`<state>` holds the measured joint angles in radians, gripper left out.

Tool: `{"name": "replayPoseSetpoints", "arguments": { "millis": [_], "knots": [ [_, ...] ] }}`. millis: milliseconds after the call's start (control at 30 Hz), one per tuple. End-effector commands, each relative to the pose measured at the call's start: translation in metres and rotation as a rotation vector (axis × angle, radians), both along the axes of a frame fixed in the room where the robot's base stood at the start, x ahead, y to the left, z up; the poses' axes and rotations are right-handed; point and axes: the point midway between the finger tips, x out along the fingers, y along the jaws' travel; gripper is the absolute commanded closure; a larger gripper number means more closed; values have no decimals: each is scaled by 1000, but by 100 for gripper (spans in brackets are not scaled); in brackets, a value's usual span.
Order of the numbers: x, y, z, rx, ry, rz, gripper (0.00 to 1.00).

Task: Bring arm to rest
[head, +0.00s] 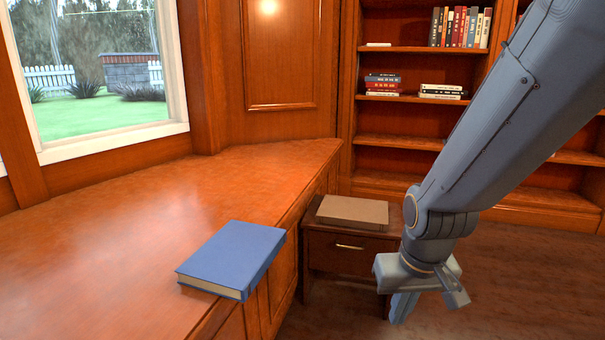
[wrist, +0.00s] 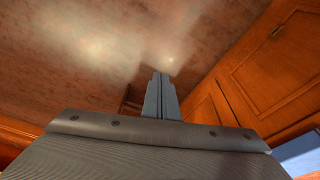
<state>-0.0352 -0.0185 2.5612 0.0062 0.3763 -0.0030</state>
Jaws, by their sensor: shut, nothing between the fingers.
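My arm comes down from the upper right in the head view. My gripper (head: 402,308) hangs at its end, pointing down, in front of the small side table and above the floor. In the wrist view my gripper's fingers (wrist: 161,78) are together with nothing between them. The gripper touches nothing that I can see.
A blue book (head: 232,258) lies on the wooden window counter (head: 110,235), near its front edge. A brown book (head: 353,212) lies on the side table (head: 340,255). Bookshelves (head: 412,122) stand behind. The floor (head: 530,280) at the right is clear.

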Motion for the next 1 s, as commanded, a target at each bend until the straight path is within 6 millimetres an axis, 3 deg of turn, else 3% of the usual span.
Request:
{"name": "replayPoseSetpoints", "arguments": {
  "millis": [367, 700, 1000],
  "knots": [
    [-27, 67, 28, 26, 36, 146, 100],
    [-89, 147, 66, 59, 100, 363, 100],
    [-135, 181, 86, 75, 144, 491, 100]
  ]
}}
